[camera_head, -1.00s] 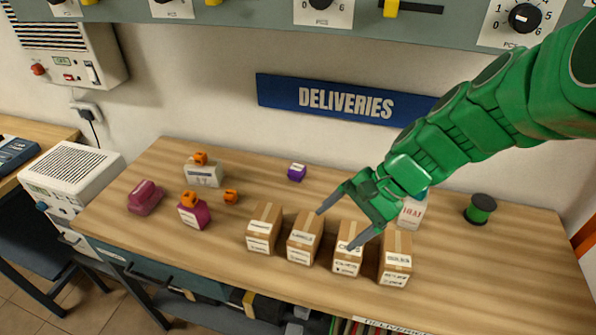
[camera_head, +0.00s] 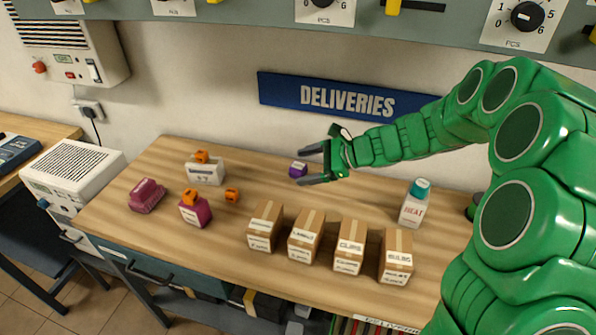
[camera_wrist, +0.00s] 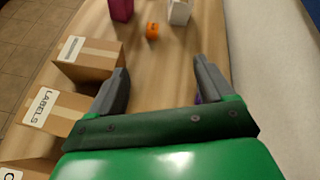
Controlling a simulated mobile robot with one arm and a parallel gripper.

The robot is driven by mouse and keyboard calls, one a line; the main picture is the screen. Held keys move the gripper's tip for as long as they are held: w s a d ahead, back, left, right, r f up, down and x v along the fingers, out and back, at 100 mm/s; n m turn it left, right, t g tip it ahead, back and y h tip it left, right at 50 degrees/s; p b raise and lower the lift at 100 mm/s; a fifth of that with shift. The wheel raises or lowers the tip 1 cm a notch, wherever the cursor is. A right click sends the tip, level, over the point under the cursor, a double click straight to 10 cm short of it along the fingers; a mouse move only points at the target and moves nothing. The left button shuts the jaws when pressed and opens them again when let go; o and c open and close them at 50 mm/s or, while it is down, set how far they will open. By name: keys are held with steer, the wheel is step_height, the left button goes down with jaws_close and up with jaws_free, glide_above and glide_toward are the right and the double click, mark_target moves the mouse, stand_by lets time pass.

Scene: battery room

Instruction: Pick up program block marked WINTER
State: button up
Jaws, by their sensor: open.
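A small purple block (camera_head: 297,171) with a pale label stands on the table near the wall; its marking is too small to read, so I cannot confirm it says WINTER. My gripper (camera_head: 302,167) is open and empty, with its fingers pointing left and overlapping the block's place in the head view. In the wrist view, the open fingers (camera_wrist: 160,68) show bare wood between them. Only a sliver of purple (camera_wrist: 198,99) shows beside the right finger there; the rest is hidden. I cannot tell whether the finger touches it.
Several cardboard boxes, one marked LABELS (camera_wrist: 50,108), line the table's front. A magenta block (camera_head: 195,214), small orange piece (camera_head: 232,196), white block (camera_head: 205,174) and dark pink object (camera_head: 146,196) stand left. A teal-capped white bottle (camera_head: 413,207) stands right.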

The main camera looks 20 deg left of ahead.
mark_target(304, 168)
steer(key=w+f+m+t, duration=0.1)
steer(key=w+f+m, duration=0.1)
steer(key=w+f, duration=0.1)
steer(key=w+a+f+m+t, duration=0.1)
steer(key=w+f+m, duration=0.1)
steer(key=w+f, duration=0.2)
steer(key=w+f+m+t, duration=0.1)
steer(key=w+f+m, duration=0.1)
steer(key=w+f, duration=0.1)
steer(key=shift+w+a+f+m+y, duration=0.15)
steer(key=shift+w+a+m+y, duration=0.25)
steer(key=shift+w, duration=0.3)
steer(key=shift+w+f, duration=0.15)
steer(key=shift+f, duration=0.15)
steer(key=shift+x, duration=2.6)
steer(key=shift+d+f, duration=0.1)
steer(key=shift+c, duration=0.3)
steer(key=c, duration=1)
